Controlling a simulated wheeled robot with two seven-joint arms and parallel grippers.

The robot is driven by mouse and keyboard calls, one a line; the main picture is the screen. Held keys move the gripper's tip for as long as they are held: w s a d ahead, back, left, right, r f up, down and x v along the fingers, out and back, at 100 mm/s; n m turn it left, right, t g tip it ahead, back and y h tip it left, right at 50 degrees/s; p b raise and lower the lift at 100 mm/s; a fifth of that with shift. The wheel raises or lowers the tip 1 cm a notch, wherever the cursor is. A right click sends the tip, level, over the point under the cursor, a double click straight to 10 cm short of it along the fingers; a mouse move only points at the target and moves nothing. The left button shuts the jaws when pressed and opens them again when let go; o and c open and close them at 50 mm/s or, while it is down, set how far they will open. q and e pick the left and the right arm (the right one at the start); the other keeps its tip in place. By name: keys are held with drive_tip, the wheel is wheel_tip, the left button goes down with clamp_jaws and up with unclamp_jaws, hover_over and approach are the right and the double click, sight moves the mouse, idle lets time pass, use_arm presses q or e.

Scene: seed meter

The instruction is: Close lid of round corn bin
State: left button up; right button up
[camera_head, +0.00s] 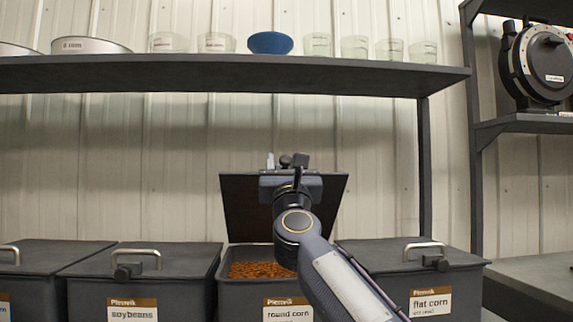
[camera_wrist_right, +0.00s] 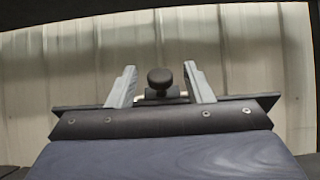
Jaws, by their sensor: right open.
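The round corn bin (camera_head: 240,292) stands in the middle of the head view, with orange-brown kernels (camera_head: 258,270) showing inside. Its dark lid (camera_head: 240,208) is open and stands up at the back, leaning toward the wall. My right gripper (camera_head: 287,160) is in front of the raised lid, near its top edge, and hides part of it. In the right wrist view my right gripper (camera_wrist_right: 160,82) is open, with its two grey fingers apart. A dark round knob (camera_wrist_right: 160,78) shows between the fingers; I cannot tell whether they touch it. My left gripper is not in view.
The soybeans bin (camera_head: 140,280) at left and the flat corn bin (camera_head: 410,275) at right have closed lids. A shelf (camera_head: 230,75) with bowls and cups, including a blue bowl (camera_head: 270,43), runs above. A dark round device (camera_head: 538,65) sits at upper right.

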drive_tip(key=b+v, duration=0.4)
drive_tip(key=v, duration=0.3)
drive_tip(key=shift+s, duration=0.25)
drive_tip(key=shift+f, duration=0.15)
